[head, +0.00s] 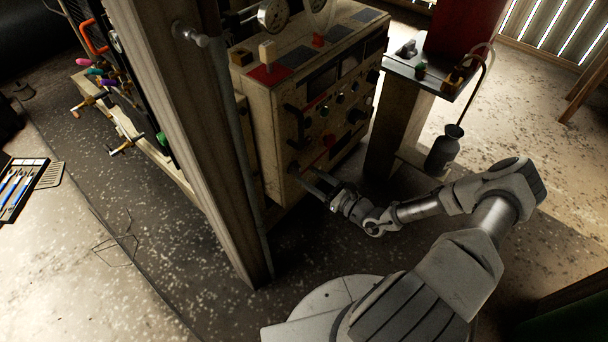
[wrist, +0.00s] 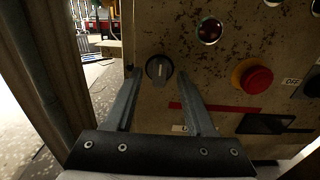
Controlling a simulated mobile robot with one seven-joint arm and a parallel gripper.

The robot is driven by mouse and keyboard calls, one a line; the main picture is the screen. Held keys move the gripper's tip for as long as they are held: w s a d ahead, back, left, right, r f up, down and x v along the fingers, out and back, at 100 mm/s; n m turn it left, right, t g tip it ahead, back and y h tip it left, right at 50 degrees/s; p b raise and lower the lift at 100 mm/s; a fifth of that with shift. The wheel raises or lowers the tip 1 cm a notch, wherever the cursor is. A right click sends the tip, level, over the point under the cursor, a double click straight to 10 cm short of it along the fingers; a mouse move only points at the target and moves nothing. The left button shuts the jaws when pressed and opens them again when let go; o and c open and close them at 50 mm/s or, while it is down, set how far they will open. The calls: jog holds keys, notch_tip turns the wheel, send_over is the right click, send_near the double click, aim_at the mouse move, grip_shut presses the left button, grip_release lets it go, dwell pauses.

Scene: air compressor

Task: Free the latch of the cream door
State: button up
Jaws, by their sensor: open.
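The cream door (head: 320,118) is the speckled front panel of the compressor cabinet. It fills much of the wrist view (wrist: 215,68). A round dark latch knob (wrist: 159,67) with a pale upright mark sits near the panel's left edge in the wrist view. In the head view the latch (head: 293,170) is small at the panel's lower left. My gripper (head: 314,184) is open and empty, its fingers pointing at the panel. In the wrist view the gripper (wrist: 159,82) has one finger on each side of the latch. I cannot tell whether they touch it.
A red push button (wrist: 255,79) and a red lamp (wrist: 210,31) are right of the latch. A wooden post (head: 190,140) stands close at the left. A small stand (head: 395,125) with a grey bottle (head: 443,150) is at the right.

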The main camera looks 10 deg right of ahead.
aim_at(296, 170)
jog(key=shift+x, duration=1.3)
grip_shut()
